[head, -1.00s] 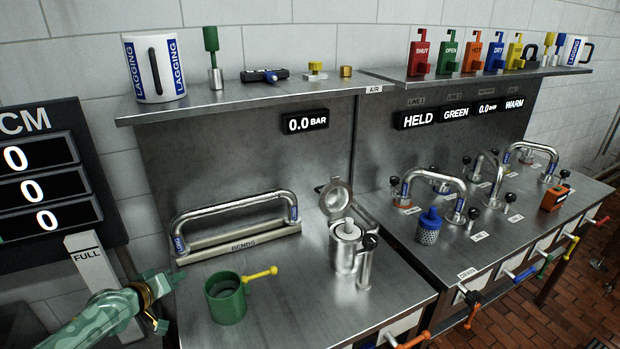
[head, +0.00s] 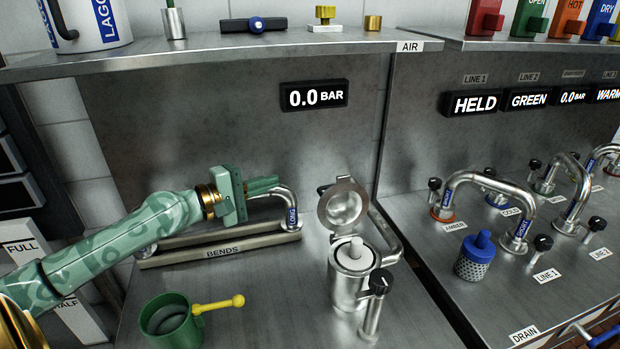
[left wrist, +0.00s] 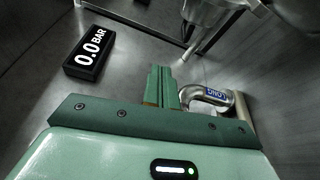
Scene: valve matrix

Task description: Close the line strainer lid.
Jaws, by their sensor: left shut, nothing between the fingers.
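The line strainer (head: 352,283) is a silver pot standing on the steel worktop, with a white-topped insert in its mouth. Its round lid (head: 343,205) stands open, tilted up behind the mouth on the far side. My left gripper (head: 264,186) is shut and empty, left of the lid and over the bends rack, pointing right. In the left wrist view its shut fingers (left wrist: 161,88) show in the middle, and part of the strainer (left wrist: 205,18) shows at the top edge. My right gripper is not in view.
A long bent pipe (head: 288,205) lies in the bends rack (head: 222,250) under my left gripper. A green cup (head: 168,322) with a yellow handle stands in front. A blue-capped mesh basket (head: 474,258) is at the right. A shelf (head: 210,53) overhangs the back.

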